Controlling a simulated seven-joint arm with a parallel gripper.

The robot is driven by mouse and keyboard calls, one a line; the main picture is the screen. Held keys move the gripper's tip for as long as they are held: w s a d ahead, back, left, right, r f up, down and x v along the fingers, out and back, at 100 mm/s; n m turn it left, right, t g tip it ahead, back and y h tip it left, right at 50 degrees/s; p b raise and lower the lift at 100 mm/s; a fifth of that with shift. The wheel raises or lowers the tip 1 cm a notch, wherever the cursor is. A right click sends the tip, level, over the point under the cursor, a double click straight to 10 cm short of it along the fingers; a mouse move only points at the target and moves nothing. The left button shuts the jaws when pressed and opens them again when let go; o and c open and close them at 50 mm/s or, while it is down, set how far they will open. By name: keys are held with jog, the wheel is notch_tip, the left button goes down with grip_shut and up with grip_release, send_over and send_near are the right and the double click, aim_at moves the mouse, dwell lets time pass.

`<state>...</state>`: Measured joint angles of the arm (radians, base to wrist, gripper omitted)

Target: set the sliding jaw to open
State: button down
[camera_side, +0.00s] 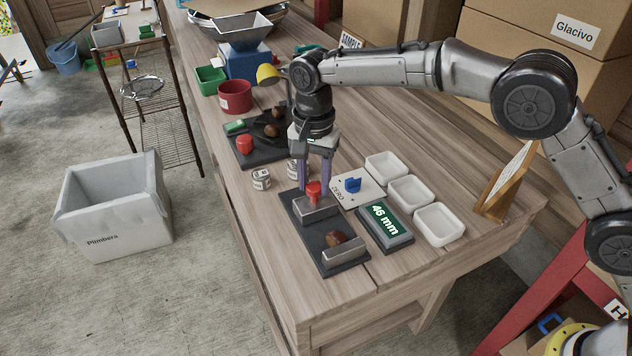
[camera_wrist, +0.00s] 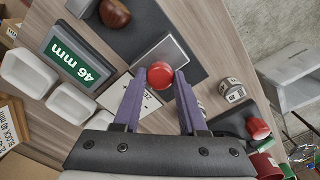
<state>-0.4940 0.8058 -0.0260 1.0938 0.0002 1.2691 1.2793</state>
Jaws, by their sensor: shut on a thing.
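The sliding jaw (camera_side: 317,208) is a grey metal block with a red knob (camera_side: 314,188), at the far end of a dark base plate (camera_side: 318,242). The fixed jaw (camera_side: 345,250) is at the near end. A brown chestnut (camera_side: 335,238) lies close to the fixed jaw, with a gap between it and the sliding jaw. My gripper (camera_side: 315,184) points down with its purple fingers shut on the red knob. In the wrist view the knob (camera_wrist: 160,76) sits between the fingertips, and the chestnut (camera_wrist: 114,13) is at the top. The green display (camera_side: 384,222) reads 46 mm.
A ZERO card (camera_side: 340,193) with a blue piece and several white trays (camera_side: 410,192) are right of the base. White labelled cubes (camera_side: 261,180) lie left. Behind stand another dark plate (camera_side: 240,158) with a red knob, a red pot (camera_side: 235,97) and a green box (camera_side: 209,80).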

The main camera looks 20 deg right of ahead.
aim_at(315, 185)
jog(key=shift+c, duration=2.3)
grip_release()
notch_tip(315, 185, up, 14)
